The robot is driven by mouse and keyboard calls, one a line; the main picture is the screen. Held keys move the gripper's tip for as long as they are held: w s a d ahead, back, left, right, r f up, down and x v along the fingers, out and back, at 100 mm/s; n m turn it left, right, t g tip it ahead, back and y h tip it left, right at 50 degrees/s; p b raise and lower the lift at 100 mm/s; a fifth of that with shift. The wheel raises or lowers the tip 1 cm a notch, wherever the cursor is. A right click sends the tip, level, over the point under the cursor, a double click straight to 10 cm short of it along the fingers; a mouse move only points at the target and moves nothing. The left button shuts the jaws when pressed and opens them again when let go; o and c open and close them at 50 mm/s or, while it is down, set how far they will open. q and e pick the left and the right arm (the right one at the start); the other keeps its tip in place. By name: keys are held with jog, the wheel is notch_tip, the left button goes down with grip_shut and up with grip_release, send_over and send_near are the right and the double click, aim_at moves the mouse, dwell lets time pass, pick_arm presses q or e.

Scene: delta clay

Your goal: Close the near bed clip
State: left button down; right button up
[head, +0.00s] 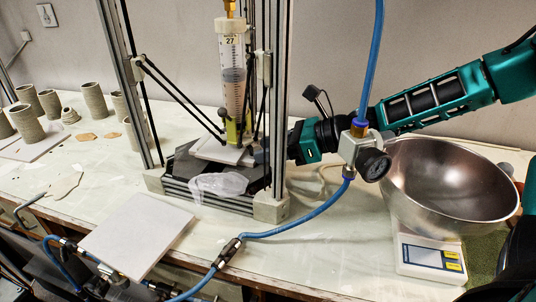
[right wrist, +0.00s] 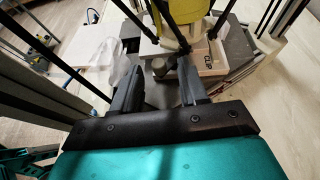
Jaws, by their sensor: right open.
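The print bed (head: 222,152) is a pale plate inside the printer frame, under the yellow nozzle end of the clay syringe (head: 232,75). In the right wrist view, a pale edge part marked "CLIP" (right wrist: 208,57) shows at the bed. A small grey knob-like piece (right wrist: 160,67) stands beside it, just beyond the gap between my fingers. I cannot tell whether the clip is open or closed. My right gripper (head: 264,154) reaches in from the right, low beside the bed; its fingers are apart and empty in the right wrist view (right wrist: 160,88). My left gripper is out of view.
Frame posts (head: 280,100) and thin black rods stand close around the bed. A blue hose with a gauge (head: 374,164) hangs in front of my right arm. A steel bowl (head: 450,185) sits on a scale at right. Clay cylinders (head: 94,101) stand at left; crumpled plastic (head: 218,185) lies in front.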

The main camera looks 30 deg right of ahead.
jog(key=shift+w+a+f, duration=0.1)
jog(key=shift+w+a, duration=0.1)
jog(key=shift+w, duration=0.05)
